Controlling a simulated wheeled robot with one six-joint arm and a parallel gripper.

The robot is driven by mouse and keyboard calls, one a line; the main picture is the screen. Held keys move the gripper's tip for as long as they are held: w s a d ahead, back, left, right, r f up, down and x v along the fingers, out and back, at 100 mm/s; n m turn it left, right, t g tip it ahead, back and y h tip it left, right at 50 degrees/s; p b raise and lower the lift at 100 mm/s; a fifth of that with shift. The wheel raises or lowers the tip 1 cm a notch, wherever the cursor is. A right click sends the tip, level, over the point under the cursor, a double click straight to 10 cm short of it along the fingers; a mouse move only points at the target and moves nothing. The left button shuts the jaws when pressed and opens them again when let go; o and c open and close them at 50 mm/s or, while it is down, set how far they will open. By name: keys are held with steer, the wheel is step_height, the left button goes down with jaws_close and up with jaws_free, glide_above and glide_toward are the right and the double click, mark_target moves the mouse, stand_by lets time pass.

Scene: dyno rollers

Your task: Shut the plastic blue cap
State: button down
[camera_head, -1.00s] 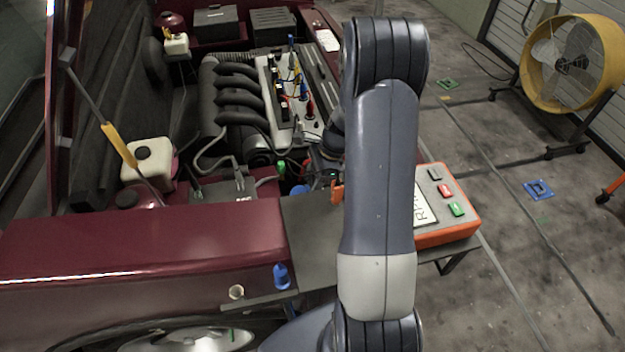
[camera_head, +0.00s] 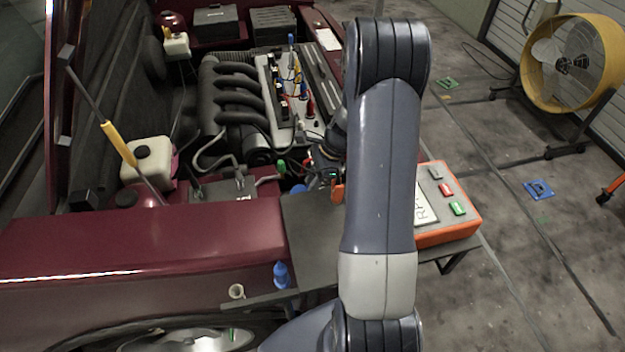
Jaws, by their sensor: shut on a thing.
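A small blue plastic part (camera_head: 298,188), which looks like the blue cap, shows at the front edge of the engine bay, beside a small green-topped part. It is partly hidden, and I cannot tell its lid's angle. My gripper (camera_head: 316,172) is low over the engine bay's front right corner, touching or very near the blue part. Its fingers are small, dark and mostly hidden behind my forearm, and it is shut on what seems to be the blue cap.
The engine (camera_head: 262,95) with cables fills the bay. A white reservoir (camera_head: 150,160) and a yellow-gripped hood strut (camera_head: 118,144) are at left. An orange box with buttons (camera_head: 447,205) is right of my arm. A yellow fan (camera_head: 568,62) stands on open floor.

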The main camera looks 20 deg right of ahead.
steer(key=f+y+b, duration=0.1)
steer(key=d+f+y+b, duration=0.2)
steer(key=shift+s+t, duration=0.25)
steer(key=shift+t, duration=0.05)
steer(key=c, duration=1.3)
jaws_free()
steer(key=v, duration=1.1)
steer(key=shift+d+f, duration=0.15)
